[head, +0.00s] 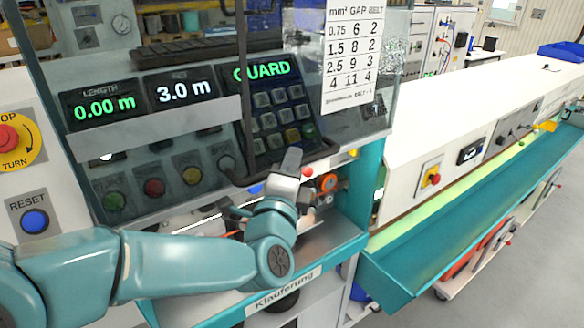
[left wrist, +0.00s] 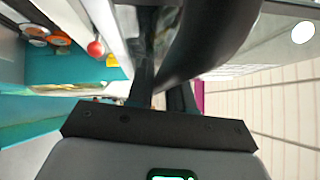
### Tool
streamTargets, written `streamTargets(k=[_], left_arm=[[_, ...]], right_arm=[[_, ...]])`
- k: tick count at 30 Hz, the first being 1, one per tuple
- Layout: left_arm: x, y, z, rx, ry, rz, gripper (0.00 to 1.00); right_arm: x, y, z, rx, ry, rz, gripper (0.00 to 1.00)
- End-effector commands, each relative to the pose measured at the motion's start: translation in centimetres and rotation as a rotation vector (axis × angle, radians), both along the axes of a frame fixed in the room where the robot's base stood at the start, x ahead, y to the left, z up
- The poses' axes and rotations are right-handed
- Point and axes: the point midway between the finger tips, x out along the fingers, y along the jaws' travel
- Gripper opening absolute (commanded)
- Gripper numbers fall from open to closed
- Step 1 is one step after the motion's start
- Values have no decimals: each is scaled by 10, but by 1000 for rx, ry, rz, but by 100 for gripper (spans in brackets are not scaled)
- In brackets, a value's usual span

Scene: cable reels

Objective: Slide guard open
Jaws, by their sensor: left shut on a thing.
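The guard is a clear panel (head: 377,100) in front of the machine's control panel. A black bar handle (head: 242,90) runs down its front and bends right along the bottom. My left gripper (head: 291,163) is at the lower run of the bar and shut on it. In the left wrist view a thick black curved bar (left wrist: 212,42) passes at the dark fingers (left wrist: 160,88). The exact contact is partly hidden. My right gripper is not in view.
Behind the guard are displays (head: 105,107), a keypad (head: 280,122) and several buttons. A red stop button (head: 9,138) and blue reset button (head: 34,221) are at the left. A teal ledge (head: 345,240) lies below my wrist. A long teal trough (head: 480,205) extends right.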

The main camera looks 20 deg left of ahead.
Motion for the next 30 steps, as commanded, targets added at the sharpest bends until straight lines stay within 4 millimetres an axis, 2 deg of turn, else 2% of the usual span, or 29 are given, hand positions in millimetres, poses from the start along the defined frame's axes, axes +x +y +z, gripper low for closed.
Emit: streamTargets(k=[12,13,14,15,25,30], left_arm=[[0,0,3,0,-1,1,0],[0,0,3,0,-1,1,28],[0,0,3,0,-1,1,38],[0,0,3,0,0,1,41],[-4,-1,2,-1,0,0,41],[-32,-4,-4,-1,-1,-2,41]], right_arm=[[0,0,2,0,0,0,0],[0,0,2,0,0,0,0],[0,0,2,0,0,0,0],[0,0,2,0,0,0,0],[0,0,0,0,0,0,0],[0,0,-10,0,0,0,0]])
